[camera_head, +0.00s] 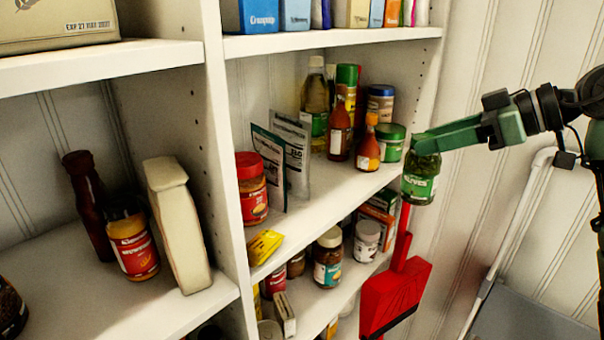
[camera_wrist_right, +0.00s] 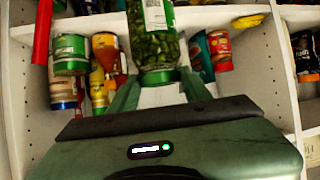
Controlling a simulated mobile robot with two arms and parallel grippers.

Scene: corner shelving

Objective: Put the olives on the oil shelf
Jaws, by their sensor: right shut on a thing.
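The olives jar (camera_head: 421,180), green with a green label, is held upright in the air by my right gripper (camera_head: 428,145), which is shut on its top. The jar is just right of the middle shelf's front edge, apart from the shelf. In the right wrist view the olives jar (camera_wrist_right: 153,40) sits between the fingers (camera_wrist_right: 157,92). The middle shelf (camera_head: 325,195) carries an oil bottle (camera_head: 315,105), other bottles and jars at its right end. My left gripper is not in view.
A red-lidded jar (camera_head: 252,190), packets (camera_head: 290,150) and a yellow box (camera_head: 264,247) are farther left. Bare shelf lies between. A red dustpan (camera_head: 393,297) is below.

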